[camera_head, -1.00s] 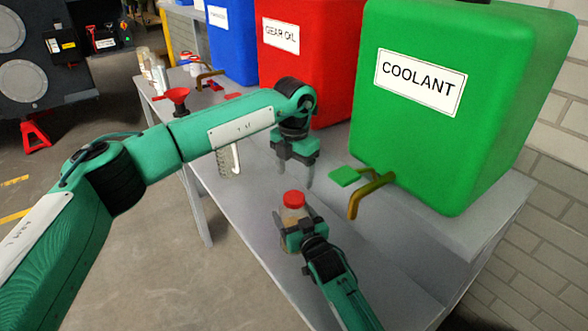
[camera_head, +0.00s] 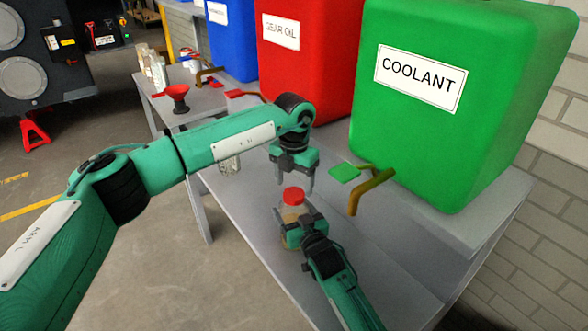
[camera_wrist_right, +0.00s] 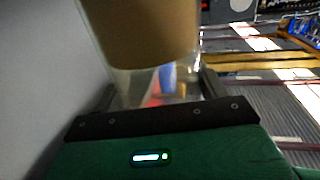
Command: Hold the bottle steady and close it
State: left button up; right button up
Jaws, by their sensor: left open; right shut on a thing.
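The bottle (camera_head: 289,213) stands upright on the grey bench, with a red cap (camera_head: 293,194) on its top and brownish contents. My right gripper (camera_head: 296,226) is shut around the bottle's body from the front right. In the right wrist view the bottle (camera_wrist_right: 145,30) shows large and brown above, clear lower down between the fingers. My left gripper (camera_head: 295,181) points down just above the cap, open, with its fingertips near either side of it. I cannot tell whether they touch the cap.
A green coolant tank (camera_head: 440,130) with a brass spout (camera_head: 370,188) stands close on the right. A red gear oil tank (camera_head: 305,60) and a blue tank (camera_head: 232,40) stand behind. The front of the bench (camera_head: 265,215) is clear.

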pick_arm(q)
jog(key=shift+f, duration=1.5)
jog(key=c, duration=1)
jog(key=o, duration=1.1)
jog(key=shift+o, duration=0.2)
notch_tip(320, 180, up, 12)
